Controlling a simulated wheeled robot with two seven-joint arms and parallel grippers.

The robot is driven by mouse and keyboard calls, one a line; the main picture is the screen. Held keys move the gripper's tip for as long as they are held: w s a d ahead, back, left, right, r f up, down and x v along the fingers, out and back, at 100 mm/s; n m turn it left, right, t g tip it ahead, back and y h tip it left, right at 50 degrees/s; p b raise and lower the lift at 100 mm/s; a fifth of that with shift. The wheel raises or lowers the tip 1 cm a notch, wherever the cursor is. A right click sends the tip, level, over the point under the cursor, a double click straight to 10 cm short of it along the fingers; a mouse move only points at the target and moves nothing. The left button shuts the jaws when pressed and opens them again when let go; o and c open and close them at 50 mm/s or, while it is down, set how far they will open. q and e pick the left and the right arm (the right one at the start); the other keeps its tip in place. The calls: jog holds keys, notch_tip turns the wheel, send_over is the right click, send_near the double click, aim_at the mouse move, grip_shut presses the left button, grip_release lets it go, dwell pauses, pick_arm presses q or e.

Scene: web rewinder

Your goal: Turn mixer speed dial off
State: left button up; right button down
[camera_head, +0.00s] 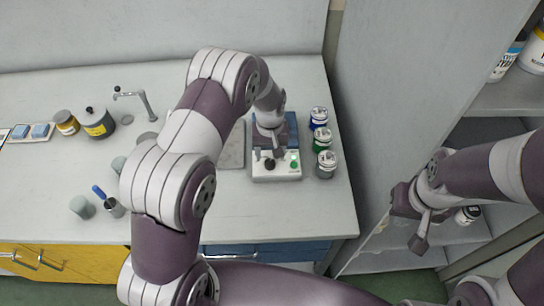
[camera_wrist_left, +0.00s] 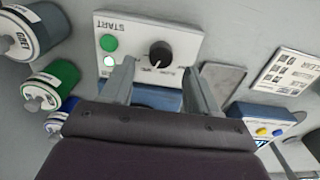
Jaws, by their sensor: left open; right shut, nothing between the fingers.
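The mixer (camera_head: 290,174) is a white and blue unit near the counter's right end. Its black speed dial (camera_head: 270,164) sits on the white front panel, left of a green button (camera_head: 293,163). My left gripper (camera_head: 270,140) is open over the mixer. Its fingertips (camera_wrist_left: 158,78) lie on either side below the dial in the wrist view, apart from it. My right gripper (camera_head: 422,228) is shut and empty, away to the right by the shelves.
Blue, green and grey paint jars (camera_head: 326,164) stand close to the mixer's right. A flat grey plate (camera_head: 232,148) lies to its left. A cabinet wall (camera_head: 390,100) rises at the right.

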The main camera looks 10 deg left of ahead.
aim_at(270, 162)
pick_arm(q)
notch_tip(270, 162, down, 3)
jog(key=shift+d+r, duration=0.1)
jog(key=shift+s+a+f, duration=0.1)
jog(key=shift+a+f, duration=0.15)
jog(key=shift+f, duration=0.35)
jog(key=shift+d, duration=0.1)
jog(key=c, duration=1)
jog(key=shift+c, duration=0.2)
